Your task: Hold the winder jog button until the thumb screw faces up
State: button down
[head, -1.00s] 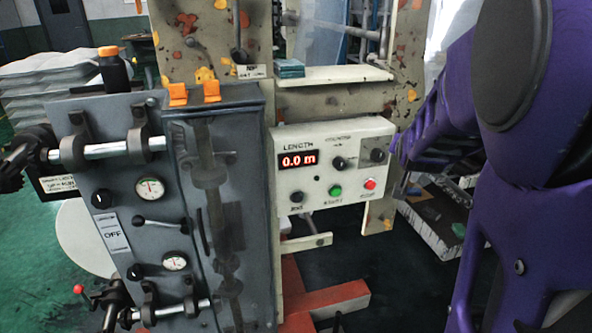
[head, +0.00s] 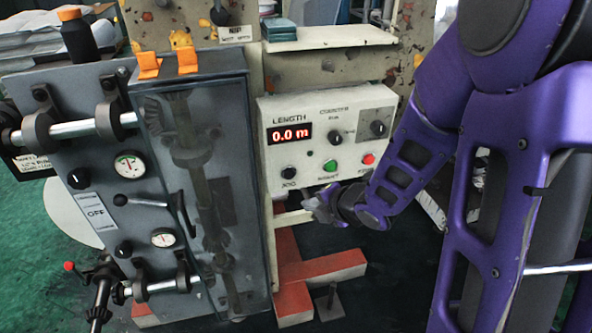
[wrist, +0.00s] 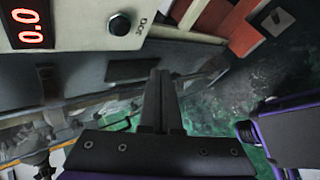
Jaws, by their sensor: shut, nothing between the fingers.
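The control panel (head: 265,150) has a lit red display reading 0.0 m. The jog button (head: 289,172) is a round black button at the panel's lower left; it also shows near the top of the wrist view (wrist: 120,23). My gripper (head: 318,206) is shut and empty, just below the panel's lower edge and below right of the jog button, apart from it. In the wrist view its closed fingers (wrist: 160,88) point toward the grey machine side. I cannot make out the thumb screw in either view.
A green button (head: 330,166) and a red button (head: 368,159) sit to the right on the panel. A grey cabinet (head: 95,190) with gauges, knobs and metal shafts stands at left. A red base frame (head: 318,268) is below. Green floor shows at the left.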

jog(key=shift+s+a+f+n, duration=0.15)
jog(key=shift+s+a+n, duration=0.25)
jog(key=shift+n, duration=0.2)
jog(key=p, duration=0.2)
send_near(289, 179)
jog(key=shift+w+a+f, duration=0.35)
jog(key=shift+a+f, duration=0.05)
jog(key=shift+f, duration=0.35)
jog(key=shift+w+a+f, duration=0.4)
jog(key=shift+f, duration=0.3)
jog(key=shift+w+a+f, duration=0.35)
jog(key=shift+a+f, duration=0.05)
jog(key=shift+f, duration=0.35)
jog(key=shift+w+a, duration=0.1)
jog(key=shift+w, duration=0.3)
jog(key=shift+w+a, duration=0.15)
jog(key=shift+w, duration=0.35)
dwell(2.0)
jog(key=shift+s+d+b, duration=0.3)
jog(key=shift+s, duration=0.6)
